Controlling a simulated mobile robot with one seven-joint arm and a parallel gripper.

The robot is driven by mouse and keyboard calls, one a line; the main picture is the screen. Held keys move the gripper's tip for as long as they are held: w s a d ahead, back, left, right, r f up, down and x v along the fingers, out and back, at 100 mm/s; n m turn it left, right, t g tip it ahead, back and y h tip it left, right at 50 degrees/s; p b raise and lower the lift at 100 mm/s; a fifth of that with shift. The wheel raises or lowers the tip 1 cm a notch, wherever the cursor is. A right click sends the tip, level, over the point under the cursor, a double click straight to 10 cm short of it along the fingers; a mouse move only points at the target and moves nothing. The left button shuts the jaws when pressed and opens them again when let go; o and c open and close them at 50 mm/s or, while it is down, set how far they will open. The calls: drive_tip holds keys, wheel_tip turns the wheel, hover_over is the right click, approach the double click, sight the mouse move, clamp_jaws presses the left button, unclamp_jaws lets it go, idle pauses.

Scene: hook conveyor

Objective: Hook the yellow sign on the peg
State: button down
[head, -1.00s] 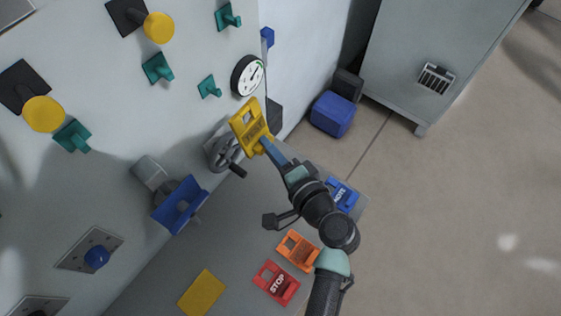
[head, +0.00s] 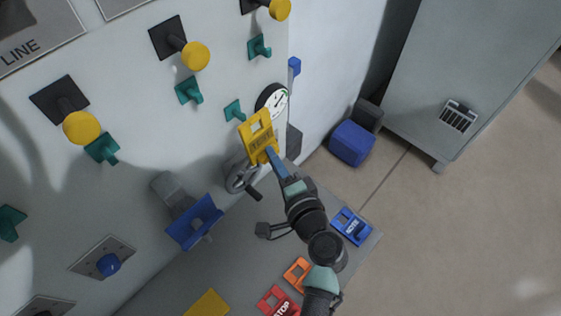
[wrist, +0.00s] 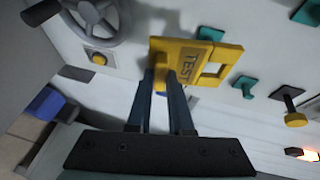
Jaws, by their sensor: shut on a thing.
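My gripper (head: 272,160) is shut on the lower end of the yellow sign (head: 258,135). In the wrist view the sign (wrist: 190,62) reads TEST, has a square window near its far end, and sits between the fingertips (wrist: 163,78). The sign is held up in front of the panel, just below the gauge. More teal pegs (head: 189,91) sit further left, below black pegs with yellow round ends (head: 195,56). Which peg is meant cannot be told.
A gauge (head: 271,99) and a handwheel (head: 241,176) are close to the sign. Blue (head: 351,226), orange (head: 297,272) and red (head: 279,301) signs lie on the grey shelf below. A grey cabinet (head: 455,75) stands right.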

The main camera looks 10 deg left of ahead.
sight(260, 155)
drive_tip(key=shift+w+a+f, duration=0.1)
drive_tip(key=shift+w+a, duration=0.4)
drive_tip(key=shift+a, duration=0.3)
drive_tip(key=shift+w+a, duration=0.5)
drive_tip(key=shift+a, duration=0.25)
drive_tip(key=shift+w+a+f+b, duration=0.4)
drive_tip(key=shift+a, duration=0.2)
drive_tip(key=c, duration=0.7)
unclamp_jaws()
drive_tip(key=shift+c, duration=0.2)
drive_tip(key=b+v, duration=0.3)
drive_tip(key=v, duration=1)
